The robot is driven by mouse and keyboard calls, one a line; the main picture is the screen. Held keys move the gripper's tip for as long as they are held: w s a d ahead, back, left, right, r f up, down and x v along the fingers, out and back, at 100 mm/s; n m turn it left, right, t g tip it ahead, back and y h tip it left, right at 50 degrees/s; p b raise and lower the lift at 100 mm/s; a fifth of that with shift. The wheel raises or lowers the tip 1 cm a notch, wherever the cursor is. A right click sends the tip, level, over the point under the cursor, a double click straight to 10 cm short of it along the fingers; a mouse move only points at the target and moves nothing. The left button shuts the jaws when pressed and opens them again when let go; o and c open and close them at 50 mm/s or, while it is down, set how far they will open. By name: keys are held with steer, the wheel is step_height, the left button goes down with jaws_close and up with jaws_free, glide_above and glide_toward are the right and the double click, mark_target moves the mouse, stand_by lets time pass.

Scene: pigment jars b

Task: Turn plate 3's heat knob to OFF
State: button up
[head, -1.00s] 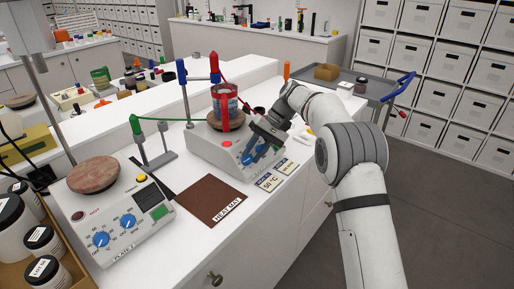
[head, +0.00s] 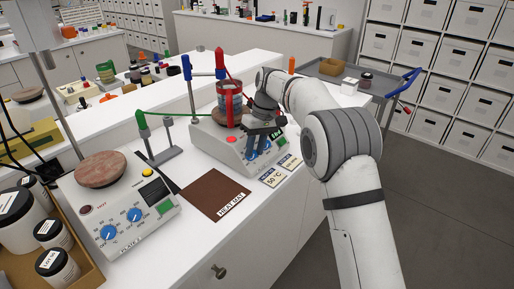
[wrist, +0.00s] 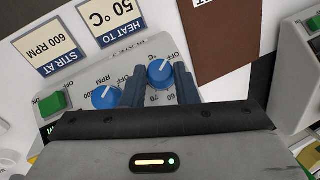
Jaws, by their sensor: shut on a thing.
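The far hot plate (head: 208,138) has a red light and blue knobs on its sloped front. Its plate label is upside down in the wrist view, and I cannot read the number surely. My gripper (wrist: 160,85) is shut on the blue heat knob (wrist: 160,71), one finger on each side. A white pointer line shows on the knob's top, seemingly toward the printed OFF (wrist: 169,57). The blue stir knob (wrist: 105,97) sits to its left, outside the fingers. In the head view my gripper (head: 262,137) partly hides these knobs.
A red-clamped beaker (head: 230,100) stands on the far plate, close to my gripper. Cards reading 50 °C (head: 274,178) and 600 RPM lie in front. A brown heat mat (head: 213,193) lies left of them. Another hot plate (head: 115,210) stands nearer, beside a box of jars.

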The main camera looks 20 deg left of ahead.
steer(key=shift+s+f, duration=0.1)
steer(key=shift+f, duration=0.1)
steer(key=o, duration=1)
steer(key=shift+r, duration=0.15)
steer(key=a+v, duration=0.1)
steer(key=v, duration=0.6)
steer(key=shift+d+r+p, duration=0.35)
steer(key=shift+d+p, duration=0.05)
steer(key=s+d+r+m+t, duration=0.1)
steer(key=s+d+r+m, duration=0.15)
steer(key=d, duration=0.45)
steer(key=s+d+r+m+t, duration=0.1)
steer(key=s+d, duration=0.3)
steer(key=d, duration=0.4)
steer(key=s+d+r+m+t, duration=0.1)
steer(key=s+d+r+m, duration=0.15)
steer(key=d, duration=0.45)
steer(key=s+d+f+m, duration=0.1)
steer(key=s+d+f, duration=0.2)
steer(key=s, duration=0.4)
steer(key=s+d+f+m+t+h, duration=0.1)
steer(key=s+d+f+m, duration=0.1)
steer(key=s+d, duration=0.4)
steer(key=s+d+f+m+t, duration=0.1)
steer(key=s+d+f, duration=0.3)
steer(key=s, duration=0.4)
steer(key=shift+s+d+m+h, duration=0.3)
steer(key=shift+d+h, duration=0.05)
steer(key=shift+h, duration=0.05)
